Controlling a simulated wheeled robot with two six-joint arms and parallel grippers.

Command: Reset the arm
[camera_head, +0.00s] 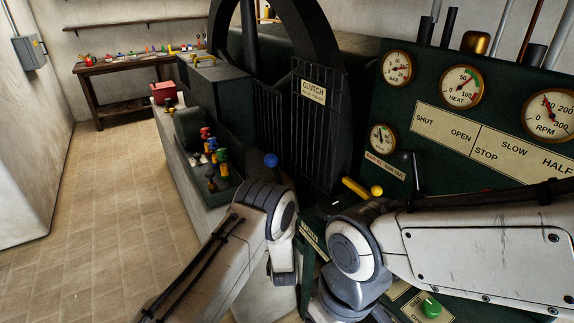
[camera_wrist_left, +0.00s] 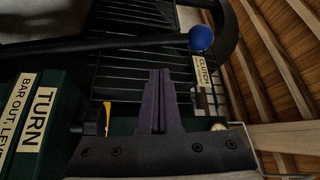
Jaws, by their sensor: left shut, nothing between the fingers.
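My left gripper (camera_wrist_left: 160,72) shows in the left wrist view with its two dark fingers together and nothing between them. It points toward the black barred guard (camera_wrist_left: 135,65). A blue ball knob (camera_wrist_left: 201,38) on a dark bar is to the upper right of the fingertips. In the head view my left arm (camera_head: 265,215) comes in from the bottom left and bends near the blue knob (camera_head: 271,160); its gripper is hidden there. My right arm (camera_head: 470,240) reaches in from the right and bends downward at its joint; its gripper is not visible.
A green panel (camera_head: 400,120) with gauges and levers stands at the right. A yellow handle (camera_head: 355,188) shows between the arms. A CLUTCH sign (camera_head: 313,91) hangs on the guard by the large wheel. A tray (camera_head: 188,128) holds coloured items. Tiled floor (camera_head: 90,220) is clear at left.

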